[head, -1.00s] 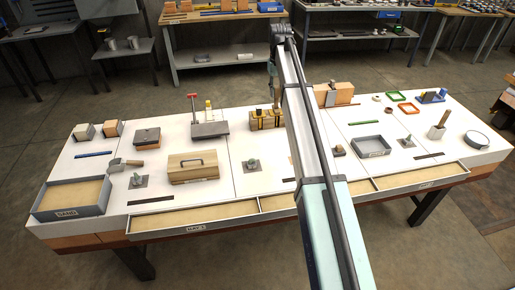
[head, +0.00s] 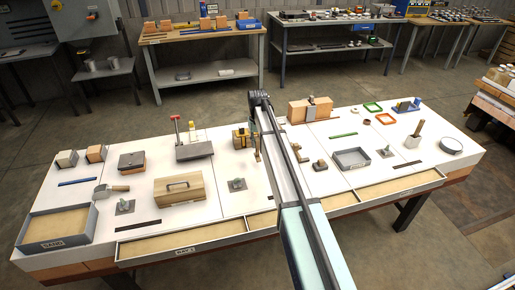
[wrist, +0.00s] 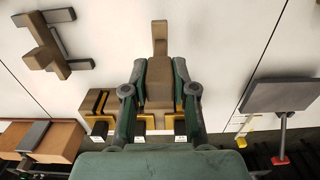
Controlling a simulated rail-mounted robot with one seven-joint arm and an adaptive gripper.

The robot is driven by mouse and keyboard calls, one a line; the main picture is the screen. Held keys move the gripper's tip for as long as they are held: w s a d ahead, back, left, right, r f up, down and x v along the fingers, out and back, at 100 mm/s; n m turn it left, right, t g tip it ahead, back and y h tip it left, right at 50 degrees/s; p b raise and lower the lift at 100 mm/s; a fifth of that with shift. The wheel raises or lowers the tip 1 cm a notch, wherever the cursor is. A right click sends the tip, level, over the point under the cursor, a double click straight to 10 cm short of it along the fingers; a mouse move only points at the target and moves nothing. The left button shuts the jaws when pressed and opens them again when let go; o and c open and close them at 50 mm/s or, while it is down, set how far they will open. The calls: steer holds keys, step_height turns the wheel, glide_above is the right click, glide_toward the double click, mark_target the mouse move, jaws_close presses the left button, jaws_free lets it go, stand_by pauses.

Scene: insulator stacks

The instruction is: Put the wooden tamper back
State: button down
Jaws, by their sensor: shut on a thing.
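The wooden tamper (wrist: 160,82) is a brown piece between the green fingers of my gripper (wrist: 160,70) in the wrist view. The fingers are shut on it, and its narrow end sticks out past them. In the head view the tamper (head: 257,148) hangs upright under my gripper (head: 256,131), low over the table. It is right beside the yellow-and-black striped holder (head: 241,139), on its right side. The holder also shows behind the fingers in the wrist view (wrist: 97,105). My arm hides part of this area, and I cannot tell whether the tamper touches the holder or table.
A dark plate with a red handle (head: 194,150) stands left of the holder. A wooden block with a metal piece (head: 311,108) is at the back right. A wooden box with a handle (head: 179,188) lies at front left.

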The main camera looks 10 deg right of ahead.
mark_target(258, 147)
steer(key=shift+f+p, duration=0.5)
steer(key=shift+f, duration=1.5)
steer(key=shift+f, duration=0.1)
steer(key=c, duration=0.9)
jaws_free()
step_height(258, 147, up, 12)
steer(key=b, duration=0.3)
steer(key=shift+b, duration=0.35)
